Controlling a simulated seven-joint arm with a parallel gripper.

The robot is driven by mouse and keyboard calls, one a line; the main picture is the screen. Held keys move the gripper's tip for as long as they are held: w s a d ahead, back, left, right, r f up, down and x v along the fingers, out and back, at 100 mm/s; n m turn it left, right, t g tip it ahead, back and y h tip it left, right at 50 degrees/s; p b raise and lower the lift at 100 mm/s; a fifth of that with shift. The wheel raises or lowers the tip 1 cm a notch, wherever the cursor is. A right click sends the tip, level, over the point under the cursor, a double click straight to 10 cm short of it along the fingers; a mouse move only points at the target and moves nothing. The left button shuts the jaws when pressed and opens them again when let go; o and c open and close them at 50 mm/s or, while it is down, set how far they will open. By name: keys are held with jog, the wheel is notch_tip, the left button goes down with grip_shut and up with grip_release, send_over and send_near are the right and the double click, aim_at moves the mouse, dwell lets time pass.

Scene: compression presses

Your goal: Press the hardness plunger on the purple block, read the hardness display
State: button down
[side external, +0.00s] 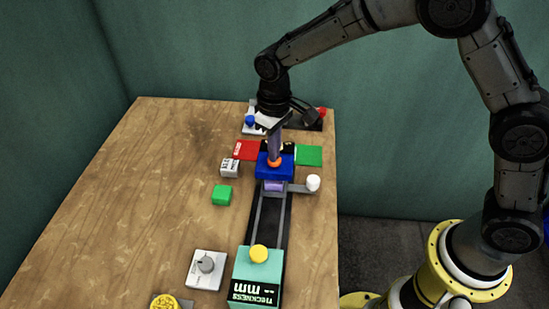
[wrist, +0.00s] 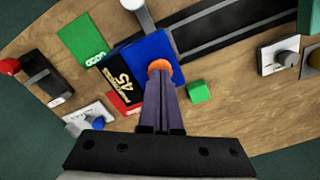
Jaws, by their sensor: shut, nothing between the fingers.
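The blue hardness press (side external: 262,172) stands over the dark rail track, with an orange plunger (side external: 275,163) on top. The plunger also shows in the wrist view (wrist: 159,66), at my fingertips. My gripper (side external: 274,156) is shut and empty, pointing down with its tips at the plunger; they appear to touch it. The purple block (side external: 274,186) shows on the track at the press's near side, partly hidden under the press. The black hardness display (wrist: 120,82) reads 45 in yellow digits in the wrist view.
A white-knobbed lever (side external: 313,183) sticks out right of the track. A teal thickness box (side external: 258,274) with a yellow button shows dashes and mm. A green block (side external: 222,195), white cube (side external: 230,168), red pad (side external: 247,150) and green pad (side external: 309,155) lie nearby. The table's left side is clear.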

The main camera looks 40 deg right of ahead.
jog(key=shift+r, duration=3.5)
